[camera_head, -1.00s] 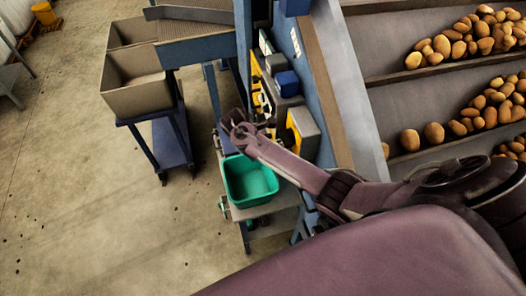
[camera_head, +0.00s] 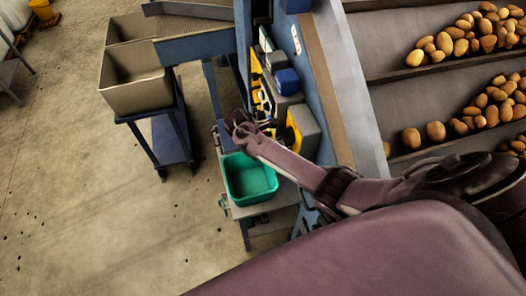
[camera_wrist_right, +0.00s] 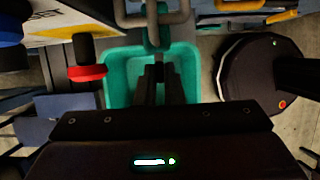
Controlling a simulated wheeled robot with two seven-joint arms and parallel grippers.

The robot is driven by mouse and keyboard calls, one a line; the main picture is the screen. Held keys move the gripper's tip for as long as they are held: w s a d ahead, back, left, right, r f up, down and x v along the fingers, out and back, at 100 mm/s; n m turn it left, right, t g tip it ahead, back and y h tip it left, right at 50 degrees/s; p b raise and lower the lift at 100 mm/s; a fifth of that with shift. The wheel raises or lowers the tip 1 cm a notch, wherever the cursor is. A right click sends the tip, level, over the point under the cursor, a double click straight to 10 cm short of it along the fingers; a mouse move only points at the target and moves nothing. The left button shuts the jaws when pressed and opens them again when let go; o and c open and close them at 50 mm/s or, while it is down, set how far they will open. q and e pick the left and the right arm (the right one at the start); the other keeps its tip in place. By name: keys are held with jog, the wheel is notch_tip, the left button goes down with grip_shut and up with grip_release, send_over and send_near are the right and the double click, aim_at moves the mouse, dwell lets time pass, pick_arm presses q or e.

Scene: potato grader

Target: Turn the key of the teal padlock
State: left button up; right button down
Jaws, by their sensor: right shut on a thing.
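The teal padlock (camera_wrist_right: 157,39) hangs at the top middle of the right wrist view, its grey shackle running up to a grey metal loop. My right gripper (camera_wrist_right: 159,76) is just below it, with its dark fingers close together and shut on the small key, which is mostly hidden between the fingertips. In the head view my right gripper (camera_head: 242,124) is beside the machine's side panel, above the teal bin. The padlock and key cannot be made out there. My left gripper is not in view.
A teal bin (camera_head: 228,183) stands on a low shelf below the gripper. A red knob (camera_wrist_right: 87,73) sticks out left of the fingers. Yellow and grey boxes (camera_head: 303,130) line the machine. Potatoes (camera_head: 470,40) lie on the sloped conveyor at right. Open floor is at left.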

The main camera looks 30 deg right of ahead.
jog(key=shift+w, duration=0.1)
jog(key=g+b, duration=0.3)
jog(key=b, duration=0.3)
jog(key=w+n+g+y+b, duration=0.1)
jog(key=g+b, duration=0.2)
jog(key=b, duration=0.3)
jog(key=shift+w+d+f, duration=0.1)
jog(key=shift+d+f, duration=0.1)
jog(key=c, duration=1.5)
grip_release()
jog(key=shift+c, duration=0.2)
